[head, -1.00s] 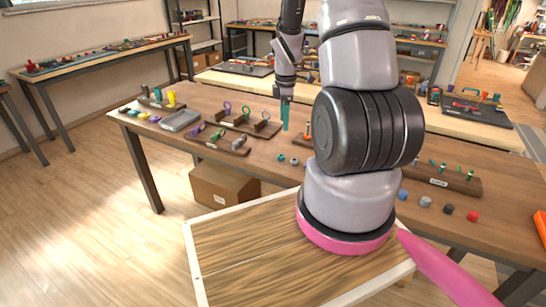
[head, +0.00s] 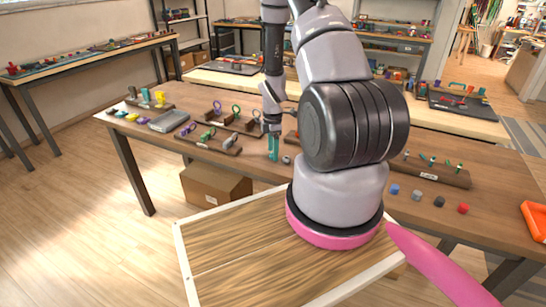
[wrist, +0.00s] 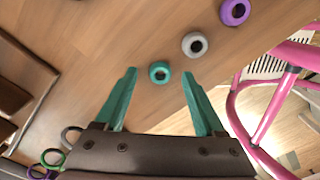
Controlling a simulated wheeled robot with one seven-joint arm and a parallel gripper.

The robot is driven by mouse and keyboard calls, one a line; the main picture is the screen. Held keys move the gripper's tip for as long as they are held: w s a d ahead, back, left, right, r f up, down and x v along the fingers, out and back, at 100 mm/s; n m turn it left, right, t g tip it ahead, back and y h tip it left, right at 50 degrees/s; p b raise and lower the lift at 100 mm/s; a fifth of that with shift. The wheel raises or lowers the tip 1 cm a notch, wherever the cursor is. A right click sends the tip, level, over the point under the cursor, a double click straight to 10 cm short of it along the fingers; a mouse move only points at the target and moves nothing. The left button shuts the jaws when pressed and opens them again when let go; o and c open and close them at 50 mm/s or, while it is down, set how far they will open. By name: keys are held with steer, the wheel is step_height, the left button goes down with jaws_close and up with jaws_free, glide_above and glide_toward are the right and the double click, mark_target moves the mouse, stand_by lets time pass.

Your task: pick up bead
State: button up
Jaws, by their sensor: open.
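A small teal bead (wrist: 160,72) with a dark hole lies on the wooden table (wrist: 145,100), close to my fingertips in the wrist view. A grey bead (wrist: 194,44) and a purple bead (wrist: 234,12) lie beyond it up and right. My gripper (wrist: 158,76) is open and empty, its teal fingers to either side of the teal bead in the picture. In the head view my gripper (head: 273,152) points down just above the table front. The grey bead (head: 286,160) shows beside it; the teal bead seems hidden by the fingers.
Wooden racks with rings (head: 235,118) stand left of my gripper, with a grey case (head: 169,121) farther left. Several loose beads, including a blue one (head: 394,189) and a red one (head: 463,208), lie along the right front. An orange tray (head: 535,219) sits far right.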

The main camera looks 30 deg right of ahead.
steer(key=shift+f, duration=0.45)
steer(key=shift+c, duration=0.3)
jaws_close()
steer(key=shift+r, duration=0.1)
step_height(320, 180, up, 10)
